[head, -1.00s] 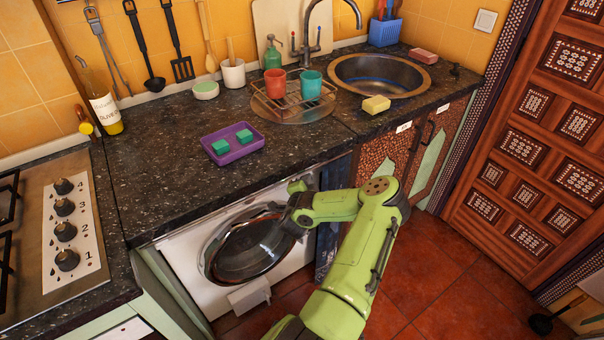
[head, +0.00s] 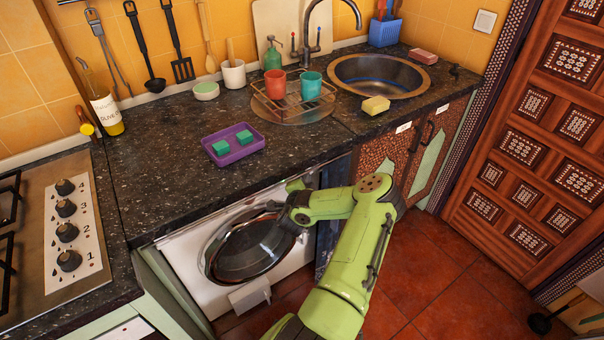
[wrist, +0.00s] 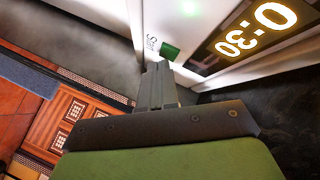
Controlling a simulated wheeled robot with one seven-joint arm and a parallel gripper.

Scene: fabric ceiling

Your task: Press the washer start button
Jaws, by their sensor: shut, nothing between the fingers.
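The washer (head: 185,258) stands under the counter with its round dark door (head: 245,250) shut. In the wrist view its panel shows a green start button (wrist: 170,50) beside the printed word "Start". In the head view, my arm hides most of the panel and the button.
The dark countertop (head: 150,180) overhangs the washer close above my gripper. On it are a purple tray (head: 232,152) with green blocks, and a rack with two cups. A stove (head: 45,235) is at left. Red floor (head: 440,275) is open at right.

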